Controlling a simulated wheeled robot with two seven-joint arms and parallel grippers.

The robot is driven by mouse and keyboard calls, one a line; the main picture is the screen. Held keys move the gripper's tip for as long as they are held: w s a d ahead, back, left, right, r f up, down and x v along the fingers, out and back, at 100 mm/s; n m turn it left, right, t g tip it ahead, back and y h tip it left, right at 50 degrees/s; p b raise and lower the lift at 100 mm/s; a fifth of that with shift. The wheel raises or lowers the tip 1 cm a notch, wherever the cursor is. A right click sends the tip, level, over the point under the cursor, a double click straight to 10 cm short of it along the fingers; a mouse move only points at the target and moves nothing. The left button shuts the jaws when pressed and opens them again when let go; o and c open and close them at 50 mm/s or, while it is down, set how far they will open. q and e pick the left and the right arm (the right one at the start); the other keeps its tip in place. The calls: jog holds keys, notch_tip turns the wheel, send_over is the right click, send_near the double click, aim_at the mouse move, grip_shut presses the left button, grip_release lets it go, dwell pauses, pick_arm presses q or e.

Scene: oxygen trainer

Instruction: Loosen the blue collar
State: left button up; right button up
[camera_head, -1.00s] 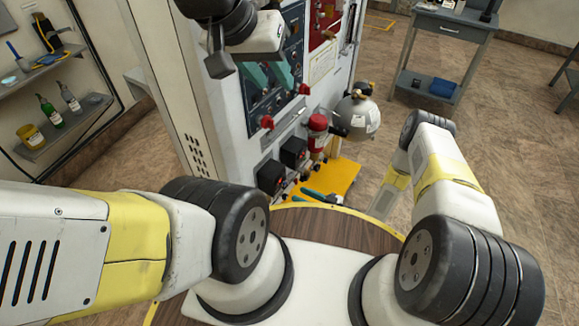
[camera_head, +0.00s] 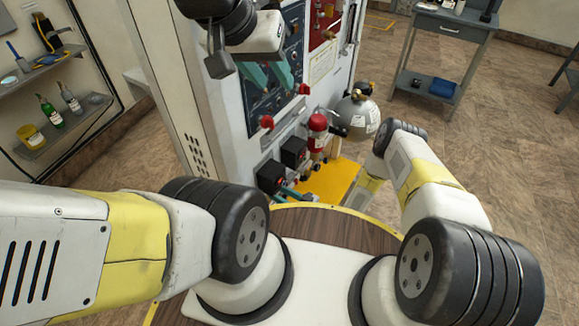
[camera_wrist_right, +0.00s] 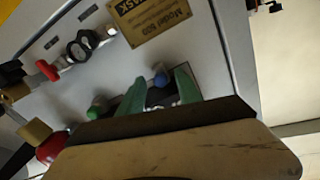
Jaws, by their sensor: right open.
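A small blue part, which looks like the blue collar (camera_wrist_right: 161,79), shows on the grey panel in the right wrist view. It lies in line with the gap between the green fingers of my right gripper (camera_wrist_right: 158,90), which are apart. I cannot tell how far it is from the fingertips. The head view shows only a bit of my right gripper (camera_head: 290,193) low by the panel; I cannot make out the blue collar there. My left gripper (camera_head: 270,78) is higher up, its teal fingers apart in front of the panel's dark face, with nothing seen between them.
The panel carries red knobs (camera_head: 266,122), black boxes (camera_head: 294,151) and a red cylinder (camera_head: 317,126). A grey round tank (camera_head: 358,113) stands beside it. The wrist view shows a green knob (camera_wrist_right: 95,112), a gauge (camera_wrist_right: 80,46) and a red round part (camera_wrist_right: 52,148) close by.

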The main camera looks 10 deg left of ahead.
grip_shut()
jog(key=shift+n, duration=2.8)
grip_release()
jog(key=shift+d, duration=0.15)
jog(key=v, duration=0.7)
jog(key=shift+d, duration=0.25)
jog(key=shift+s, duration=0.1)
